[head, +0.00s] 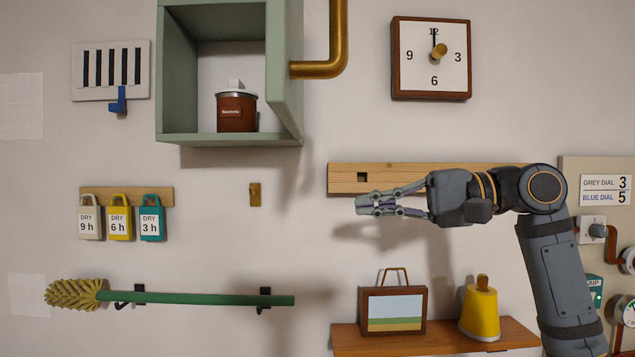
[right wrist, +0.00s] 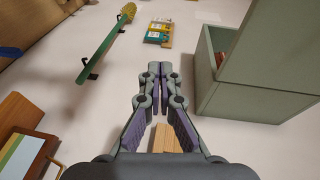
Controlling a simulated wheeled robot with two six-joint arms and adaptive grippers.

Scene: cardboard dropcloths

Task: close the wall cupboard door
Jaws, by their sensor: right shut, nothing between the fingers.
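The green wall cupboard (head: 180,75) hangs at the upper left of centre in the head view. Its door (head: 285,75) stands open, swung out from the cupboard's right side. A brown jar with a pale knob (head: 237,112) stands inside. My right gripper (head: 360,204) is shut and empty, pointing left, below and to the right of the door and apart from it. In the right wrist view the gripper (right wrist: 158,70) is shut, with the cupboard (right wrist: 235,106) to its right. My left gripper is out of view.
A wooden rail (head: 440,174) is behind my right gripper. Below it, a shelf (head: 435,341) holds a framed picture (head: 394,311) and a yellow bell-shaped thing (head: 480,312). A clock (head: 431,59) hangs above. Tags (head: 120,217) and a green-handled brush (head: 190,299) are at left.

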